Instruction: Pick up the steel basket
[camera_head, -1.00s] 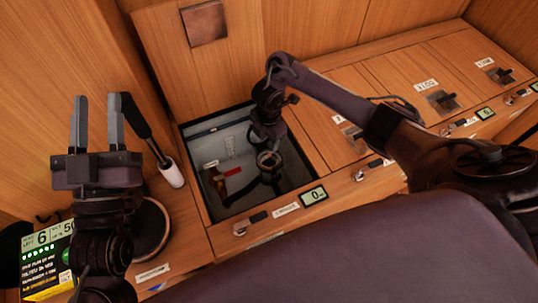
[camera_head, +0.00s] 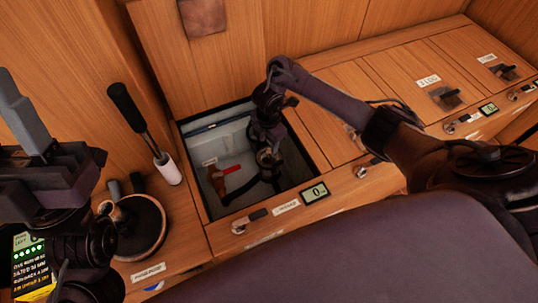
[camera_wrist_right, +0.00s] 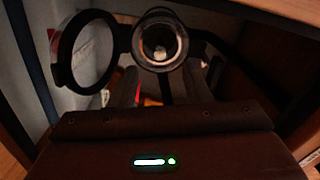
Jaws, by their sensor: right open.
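I cannot pick out a steel basket with certainty in either view. My right gripper (camera_head: 268,160) is down inside an open square compartment (camera_head: 206,204), where my arm hides much of the inside. In the right wrist view the gripper (camera_wrist_right: 163,80) is open, its two dark fingers apart. A round metallic cup-like thing (camera_wrist_right: 160,42) shows just beyond the fingertips; I cannot tell whether it touches them. A black ring (camera_wrist_right: 62,58) lies left of it. My left gripper (camera_head: 28,118) is at the left edge, partly out of frame, its opening unclear.
A red-handled thing (camera_head: 231,170) lies in the compartment. A raised wooden lid (camera_head: 225,75) stands behind it. At left are a black-handled tool in a white holder (camera_head: 168,170) and a round dish (camera_head: 150,235). Closed lids (camera_head: 405,82) line the right.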

